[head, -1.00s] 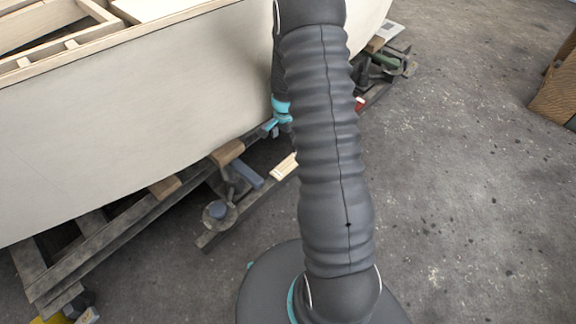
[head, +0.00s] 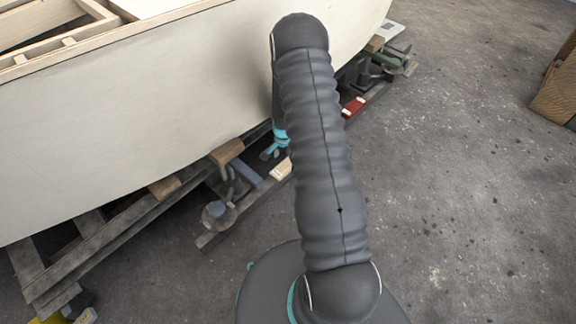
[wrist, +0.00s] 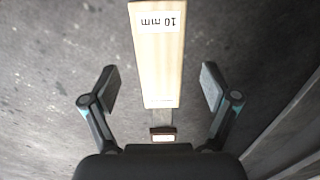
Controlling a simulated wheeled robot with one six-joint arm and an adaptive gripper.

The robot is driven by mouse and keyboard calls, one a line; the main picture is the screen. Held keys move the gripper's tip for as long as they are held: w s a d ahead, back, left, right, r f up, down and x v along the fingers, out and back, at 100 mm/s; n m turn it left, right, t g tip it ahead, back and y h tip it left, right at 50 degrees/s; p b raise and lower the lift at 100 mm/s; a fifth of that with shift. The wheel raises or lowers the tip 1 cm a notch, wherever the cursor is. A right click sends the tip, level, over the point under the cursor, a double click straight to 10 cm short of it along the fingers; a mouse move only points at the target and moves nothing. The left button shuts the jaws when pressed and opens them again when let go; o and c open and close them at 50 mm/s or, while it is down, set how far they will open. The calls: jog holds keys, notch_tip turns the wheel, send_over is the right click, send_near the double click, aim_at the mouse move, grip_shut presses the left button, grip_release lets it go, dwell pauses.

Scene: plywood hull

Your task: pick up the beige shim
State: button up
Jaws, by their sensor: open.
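The beige shim (wrist: 157,65) is a pale wooden slat with a white "10 mm" label. In the wrist view it lies between the two spread fingers of my gripper (wrist: 156,88), with a gap on each side. My gripper is open and touches neither long edge. In the head view only part of the shim (head: 281,169) shows beside my arm, on a dark timber under the hull. My gripper (head: 272,152) is partly hidden there behind my arm, near the shim.
The pale plywood hull (head: 130,110) overhangs close on the left, resting on dark cradle timbers (head: 110,245). A blue clamp (head: 247,174) stands left of the shim. A red item (head: 354,107) lies farther back. The concrete floor on the right is mostly clear.

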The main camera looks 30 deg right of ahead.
jog(key=shift+f, duration=1.2)
jog(key=c, duration=1.2)
jog(key=shift+r, duration=0.15)
